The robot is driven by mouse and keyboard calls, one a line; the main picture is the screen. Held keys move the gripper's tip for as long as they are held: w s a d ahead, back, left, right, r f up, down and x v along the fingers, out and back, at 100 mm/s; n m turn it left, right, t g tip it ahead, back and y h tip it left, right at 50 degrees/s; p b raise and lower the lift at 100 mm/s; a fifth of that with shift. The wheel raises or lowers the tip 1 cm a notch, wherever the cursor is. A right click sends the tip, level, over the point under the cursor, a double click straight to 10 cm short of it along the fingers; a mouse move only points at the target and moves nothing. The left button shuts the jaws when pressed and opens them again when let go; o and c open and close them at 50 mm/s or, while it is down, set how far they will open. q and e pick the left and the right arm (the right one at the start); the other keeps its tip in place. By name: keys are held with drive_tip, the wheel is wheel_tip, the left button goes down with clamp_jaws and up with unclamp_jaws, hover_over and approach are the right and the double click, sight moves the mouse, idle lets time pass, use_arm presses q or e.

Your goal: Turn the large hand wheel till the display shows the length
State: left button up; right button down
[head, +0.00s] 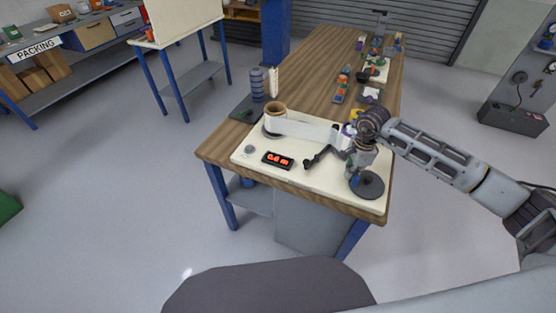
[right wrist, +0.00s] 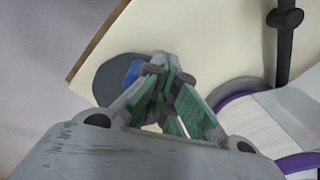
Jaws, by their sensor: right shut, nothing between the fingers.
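A dark round disc (head: 369,186), which looks like the large hand wheel, sits at the front right of the cream board. It also shows in the right wrist view (right wrist: 108,82), with a blue part (right wrist: 133,72) on it. My right gripper (head: 354,178) points down at the disc's far left side, its fingertips together and empty. In the right wrist view the fingertips (right wrist: 165,66) overlap the disc beside the blue part; I cannot tell whether they touch it. The display (head: 278,160) glows red in metres; its digits are too small to read surely. My left gripper is not in view.
A roll (head: 275,111) stands at the board's left, with a white strip (head: 308,130) running right to a purple-rimmed roll (right wrist: 238,92). A black lever (head: 318,159) lies left of my gripper. Several small items stand farther back on the wooden table (head: 312,70).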

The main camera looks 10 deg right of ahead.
drive_tip(key=shift+s+f, duration=0.1)
drive_tip(key=shift+s, duration=0.25)
drive_tip(key=shift+w, duration=0.1)
drive_tip(key=shift+w+a+b, duration=0.1)
drive_tip(key=shift+w+b, duration=0.45)
drive_tip(key=shift+w, duration=0.15)
drive_tip(key=shift+r, duration=0.3)
wheel_tip(320, 180, up, 7)
drive_tip(key=p, duration=0.3)
drive_tip(key=shift+f, duration=0.15)
idle(0.9)
idle(0.7)
